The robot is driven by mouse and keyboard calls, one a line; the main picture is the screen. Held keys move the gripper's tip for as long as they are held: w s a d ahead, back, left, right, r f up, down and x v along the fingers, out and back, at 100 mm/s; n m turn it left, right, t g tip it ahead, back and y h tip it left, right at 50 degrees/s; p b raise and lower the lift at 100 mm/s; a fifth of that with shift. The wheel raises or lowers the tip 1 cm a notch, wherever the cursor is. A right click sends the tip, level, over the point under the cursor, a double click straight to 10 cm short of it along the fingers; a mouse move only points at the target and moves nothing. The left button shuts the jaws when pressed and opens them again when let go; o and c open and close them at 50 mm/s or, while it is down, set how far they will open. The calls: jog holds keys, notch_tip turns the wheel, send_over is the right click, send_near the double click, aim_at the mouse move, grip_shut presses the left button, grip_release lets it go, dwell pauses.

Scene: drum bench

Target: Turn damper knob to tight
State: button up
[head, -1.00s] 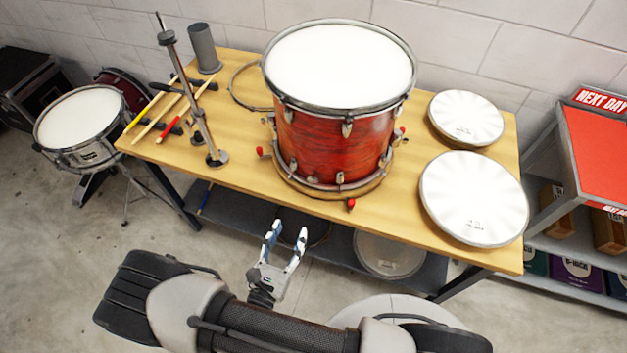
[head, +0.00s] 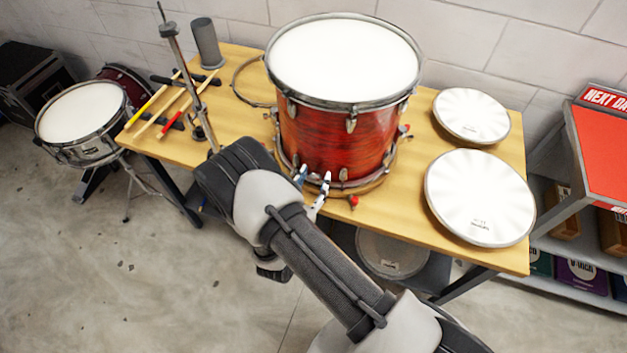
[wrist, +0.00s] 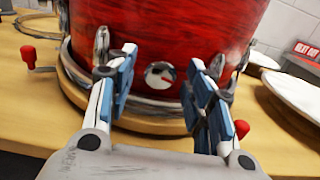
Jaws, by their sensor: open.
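The damper knob (wrist: 160,75) is a small round silver disc with a red mark, low on the front of the red drum (head: 337,141). In the wrist view the red drum (wrist: 172,28) fills the upper middle. My gripper (wrist: 162,58) is open, its two blue-and-white fingers to the left and right of the knob in the picture. I cannot tell how much depth separates the fingertips from it. In the head view my gripper (head: 315,176) is at the drum's lower front edge, and I cannot make out the knob there.
The drum stands on a wooden bench (head: 237,67). Red-tipped handles sit around its base, one (wrist: 28,55) to the left and one (wrist: 241,129) near the right finger. White pads (head: 480,196) lie to the right. A metal stand (head: 186,72) and sticks are to the left.

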jog(key=c, duration=1)
